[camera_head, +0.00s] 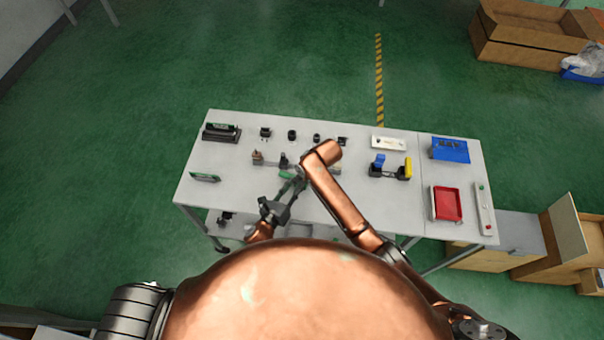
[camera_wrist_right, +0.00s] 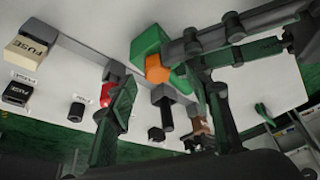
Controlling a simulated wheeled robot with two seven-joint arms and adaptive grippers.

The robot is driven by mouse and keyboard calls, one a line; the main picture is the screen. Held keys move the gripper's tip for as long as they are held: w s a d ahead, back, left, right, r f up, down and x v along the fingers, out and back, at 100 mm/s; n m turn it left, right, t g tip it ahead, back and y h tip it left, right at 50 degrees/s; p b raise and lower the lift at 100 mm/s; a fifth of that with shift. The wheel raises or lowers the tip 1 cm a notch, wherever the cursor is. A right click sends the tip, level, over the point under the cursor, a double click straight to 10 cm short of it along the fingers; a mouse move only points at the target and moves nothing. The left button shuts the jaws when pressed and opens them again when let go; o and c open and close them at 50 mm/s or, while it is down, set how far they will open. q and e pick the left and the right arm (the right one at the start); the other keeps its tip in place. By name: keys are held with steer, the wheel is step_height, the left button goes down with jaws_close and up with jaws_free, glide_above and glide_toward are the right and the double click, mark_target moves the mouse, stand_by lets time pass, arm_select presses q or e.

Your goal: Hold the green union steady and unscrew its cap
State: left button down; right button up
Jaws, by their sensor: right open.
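The green union (camera_wrist_right: 150,42) shows in the right wrist view as a green block with an orange part (camera_wrist_right: 157,68) beside it and more green below. I take the orange part for its cap. In the head view a small green piece (camera_head: 286,175) lies near the table's middle, by the grippers. My left gripper (camera_head: 296,182) reaches it from the lower left; its dark fingers come in from the upper right of the wrist view, close to the green. Whether they grip it is unclear. My right gripper (camera_wrist_right: 170,88) is open, its fingers either side of the orange part, apart from it.
On the white table (camera_head: 240,190) a blue-and-yellow lever fixture (camera_head: 390,168) stands to the right, with a red tray (camera_head: 447,204) and a blue box (camera_head: 450,150) beyond. Several small black parts line the table's back.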

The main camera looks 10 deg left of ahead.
steer(key=shift+r, duration=1.45)
steer(key=m+t+h, duration=0.1)
steer(key=m, duration=0.2)
steer(key=shift+s+a, duration=0.1)
steer(key=shift+m+h, duration=0.3)
steer(key=shift+m, duration=0.8)
steer(key=shift+f, duration=0.1)
steer(key=shift+f, duration=1.45)
